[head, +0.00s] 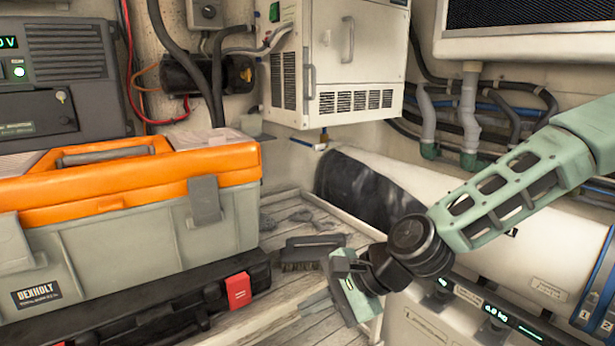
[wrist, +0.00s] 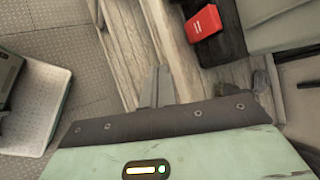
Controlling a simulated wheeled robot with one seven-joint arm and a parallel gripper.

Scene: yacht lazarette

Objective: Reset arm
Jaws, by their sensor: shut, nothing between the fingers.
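My pale green arm (head: 515,190) reaches in from the right in the head view and bends down at a dark joint. The green body of my gripper hangs low at the bottom centre, right of a dark brush; its fingertips cannot be made out there. In the wrist view, the grey fingers of my gripper (wrist: 157,88) are together with nothing held, above a wooden slatted surface (wrist: 178,65). A wide green housing with a dark edge fills the bottom of that view.
An orange-lidded grey toolbox (head: 130,205) stands left, above a black case (head: 150,305) with a red latch. The brush (head: 305,252) lies on the slatted surface. A white cylinder (head: 385,185) lies behind my arm. A white cabinet (head: 335,60) hangs at the back.

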